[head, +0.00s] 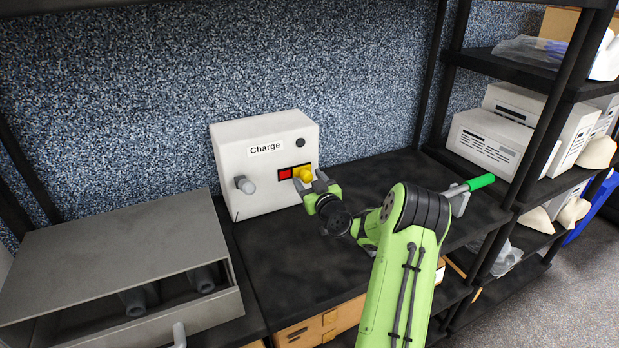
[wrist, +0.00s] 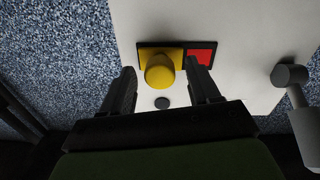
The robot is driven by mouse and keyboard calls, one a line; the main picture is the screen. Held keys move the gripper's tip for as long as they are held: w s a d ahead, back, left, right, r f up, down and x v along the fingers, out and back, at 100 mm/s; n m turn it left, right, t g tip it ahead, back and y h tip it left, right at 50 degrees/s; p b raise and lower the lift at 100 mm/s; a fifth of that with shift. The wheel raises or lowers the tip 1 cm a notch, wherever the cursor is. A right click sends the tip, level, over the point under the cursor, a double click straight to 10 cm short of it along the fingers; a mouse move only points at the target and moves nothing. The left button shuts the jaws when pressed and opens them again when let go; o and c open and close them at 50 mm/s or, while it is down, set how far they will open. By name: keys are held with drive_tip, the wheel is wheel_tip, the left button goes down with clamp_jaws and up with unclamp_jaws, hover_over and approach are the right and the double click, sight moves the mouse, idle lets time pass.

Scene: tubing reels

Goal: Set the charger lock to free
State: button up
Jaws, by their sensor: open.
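The charger is a white box labelled "Charge" (head: 245,170) standing on the black shelf in the head view. On its front is a panel with a red field (head: 285,174) and a yellow slider knob (head: 305,173) at the right side of the panel. In the wrist view the yellow knob (wrist: 159,72) sits between my fingers, with the red field (wrist: 201,56) beside it. My gripper (wrist: 162,82) is open around the knob; contact cannot be told. In the head view my gripper (head: 308,184) is at the front of the box and partly covers the knob.
A grey knob (head: 245,185) sticks out of the box's left side, and a dark round button (head: 300,143) is above the panel. A grey metal case (head: 110,255) stands at the left. A green-handled lever (head: 480,182) is at the right. The black shelf (head: 290,255) before the box is clear.

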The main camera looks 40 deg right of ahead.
drive_tip(key=shift+c, duration=0.2)
clamp_jaws()
drive_tip(key=a+b, duration=0.1)
drive_tip(key=a, duration=0.1)
drive_tip(key=w+a, duration=0.1)
drive_tip(key=a, duration=0.1)
drive_tip(key=shift+w+a+b, duration=0.1)
drive_tip(key=shift+b, duration=0.3)
drive_tip(key=shift+o, duration=0.2)
unclamp_jaws()
drive_tip(key=shift+a, duration=0.15)
